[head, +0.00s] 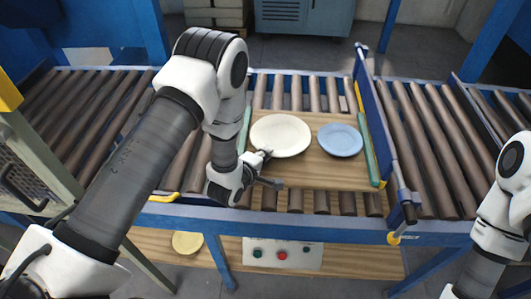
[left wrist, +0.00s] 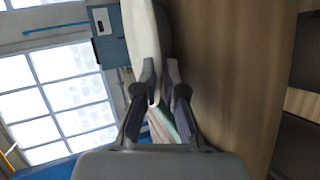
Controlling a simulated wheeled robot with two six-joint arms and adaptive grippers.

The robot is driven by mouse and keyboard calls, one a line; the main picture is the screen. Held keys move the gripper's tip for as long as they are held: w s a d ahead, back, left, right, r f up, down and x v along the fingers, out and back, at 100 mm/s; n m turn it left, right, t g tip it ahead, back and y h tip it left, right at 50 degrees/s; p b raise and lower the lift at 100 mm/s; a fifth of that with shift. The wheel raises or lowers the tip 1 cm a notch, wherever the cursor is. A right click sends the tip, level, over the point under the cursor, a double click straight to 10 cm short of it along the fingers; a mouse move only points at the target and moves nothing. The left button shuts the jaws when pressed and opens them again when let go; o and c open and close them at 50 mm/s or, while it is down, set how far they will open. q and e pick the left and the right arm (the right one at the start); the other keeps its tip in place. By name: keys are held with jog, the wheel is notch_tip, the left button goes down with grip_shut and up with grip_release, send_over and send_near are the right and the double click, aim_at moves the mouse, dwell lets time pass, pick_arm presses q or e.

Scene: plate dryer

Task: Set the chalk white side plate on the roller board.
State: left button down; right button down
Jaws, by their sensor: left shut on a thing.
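The chalk white side plate (head: 281,135) is over the left part of the wooden roller board (head: 315,179). My left gripper (head: 264,167) is shut on the plate's near left rim. In the left wrist view the plate (left wrist: 143,35) runs edge-on to the fingertips (left wrist: 163,80), close beside the wooden board (left wrist: 230,70). I cannot tell whether the plate touches the board. My right arm shows at the right edge of the head view, but its gripper is out of the picture.
A blue plate (head: 340,140) lies on the board just right of the white plate. Roller conveyors (head: 420,150) extend to both sides, with a blue upright frame (head: 378,120) right of the board. A yellowish round thing (head: 187,242) sits on a lower shelf, near a button panel (head: 282,254).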

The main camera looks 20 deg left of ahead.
pick_arm(q)
jog(key=c, duration=1.3)
grip_release()
jog(key=shift+s+d, duration=0.1)
jog(key=shift+o, duration=0.2)
jog(key=b+v, duration=0.2)
jog(key=v, duration=0.9)
jog(key=shift+s, duration=0.15)
jog(key=shift+s+r, duration=0.25)
jog(key=shift+s, duration=0.1)
